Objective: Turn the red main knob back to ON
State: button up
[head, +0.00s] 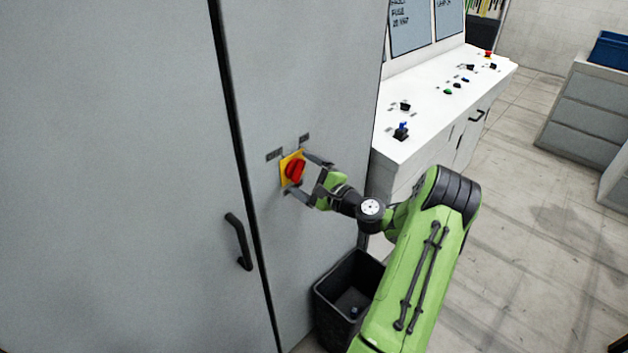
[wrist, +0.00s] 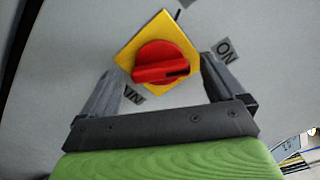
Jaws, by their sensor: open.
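The red main knob (head: 295,171) sits on a yellow diamond-shaped plate (head: 284,171) on the grey cabinet door. In the wrist view the knob (wrist: 160,62) has a dark mark at its right end, pointing right and below the ON label (wrist: 224,50). Another label (wrist: 134,95), partly hidden, lies at the lower left of the plate. My gripper (head: 298,174) is open, with one finger on each side of the knob; in the wrist view a gap shows between each finger and the knob.
A black door handle (head: 239,242) is on the cabinet at left of the knob. A black bin (head: 342,300) stands on the floor below. A white control desk (head: 425,120) with small knobs and buttons stands to the right. Open floor (head: 530,220) lies further right.

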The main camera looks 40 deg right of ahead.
jog(key=s+b, duration=0.3)
jog(key=s, duration=1.2)
jog(key=shift+s+d, duration=0.2)
jog(key=shift+d, duration=0.05)
